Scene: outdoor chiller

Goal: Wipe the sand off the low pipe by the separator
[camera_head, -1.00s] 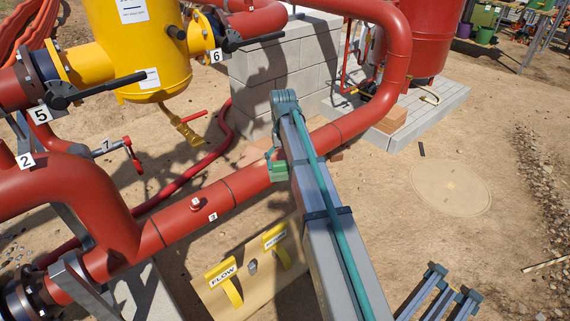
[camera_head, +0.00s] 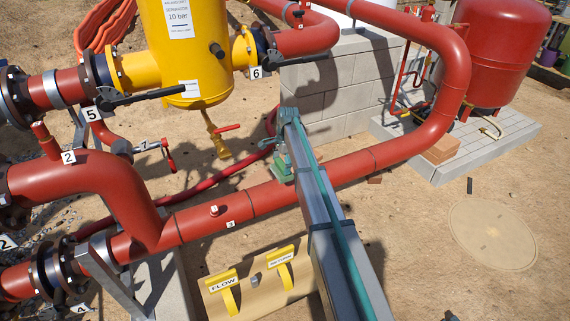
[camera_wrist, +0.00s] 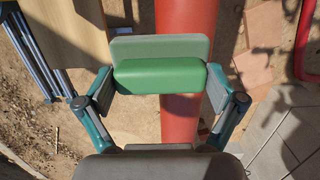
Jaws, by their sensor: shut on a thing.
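The low red pipe (camera_head: 330,172) runs from the lower left, past the label "3", up to the right below the yellow separator (camera_head: 185,60). It also shows in the wrist view (camera_wrist: 185,30). My gripper (camera_head: 283,160), seen in the wrist view (camera_wrist: 160,80) too, is shut on a green block (camera_wrist: 160,76) with a grey-green backing. In the head view the green block (camera_head: 283,171) is at the pipe, right of the label. I cannot tell whether it touches the pipe. No sand on the pipe is clearly visible; my gripper and the block hide part of it.
A block wall (camera_head: 335,90) stands behind the pipe. A red tank (camera_head: 500,50) is at the right. A beige board (camera_head: 255,292) with yellow "FLOW" and second signs lies in front. Valve levers (camera_head: 150,95) stick out near the separator. Open sandy ground lies to the right.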

